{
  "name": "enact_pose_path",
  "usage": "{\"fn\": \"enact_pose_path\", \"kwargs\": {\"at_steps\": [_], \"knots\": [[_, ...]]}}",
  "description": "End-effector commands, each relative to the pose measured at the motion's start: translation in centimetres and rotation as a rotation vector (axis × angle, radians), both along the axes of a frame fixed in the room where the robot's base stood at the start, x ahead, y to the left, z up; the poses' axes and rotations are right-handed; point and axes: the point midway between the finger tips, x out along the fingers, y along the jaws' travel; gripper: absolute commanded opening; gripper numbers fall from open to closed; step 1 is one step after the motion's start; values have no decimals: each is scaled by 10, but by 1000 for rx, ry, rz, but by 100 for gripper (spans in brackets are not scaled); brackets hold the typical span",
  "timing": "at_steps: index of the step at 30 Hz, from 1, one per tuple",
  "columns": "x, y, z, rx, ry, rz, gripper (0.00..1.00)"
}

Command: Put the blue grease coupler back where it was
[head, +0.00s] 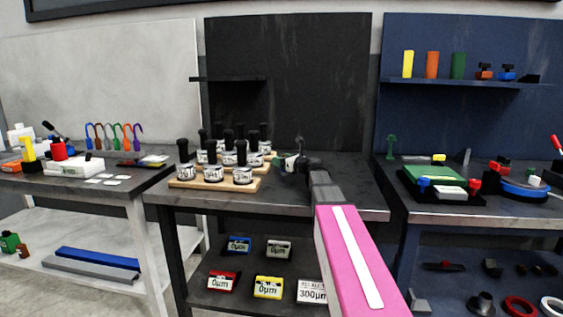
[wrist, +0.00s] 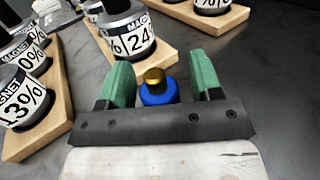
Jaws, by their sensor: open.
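The blue grease coupler (wrist: 158,94), a blue body with a brass-coloured top, shows in the wrist view between the two green fingers of my gripper (wrist: 162,78). A narrow gap shows on each side of it, so the fingers are open around it and not closed on it. Its lower part is hidden behind the dark gripper bar. In the head view my gripper (head: 288,163) is over the middle dark table (head: 330,198), right of the wooden boards; I cannot make out the coupler there.
Wooden boards (head: 215,184) with several labelled magnet weights (wrist: 128,35) stand close left of my gripper, and another board (wrist: 208,40) lies beyond it. The dark tabletop to the right is clear. A shelf below holds several labelled blocks (head: 268,287).

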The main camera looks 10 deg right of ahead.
Motion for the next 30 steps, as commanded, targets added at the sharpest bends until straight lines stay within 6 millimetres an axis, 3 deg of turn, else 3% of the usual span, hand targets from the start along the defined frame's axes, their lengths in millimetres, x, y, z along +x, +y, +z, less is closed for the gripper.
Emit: {"fn": "enact_pose_path", "kwargs": {"at_steps": [12,18,23,30], "knots": [[-64,-49,0,0,0,-3,59],[-85,-66,0,0,0,-2,59],[-90,-72,2,0,0,-1,63],[-74,-70,23,1,-2,0,63]]}}
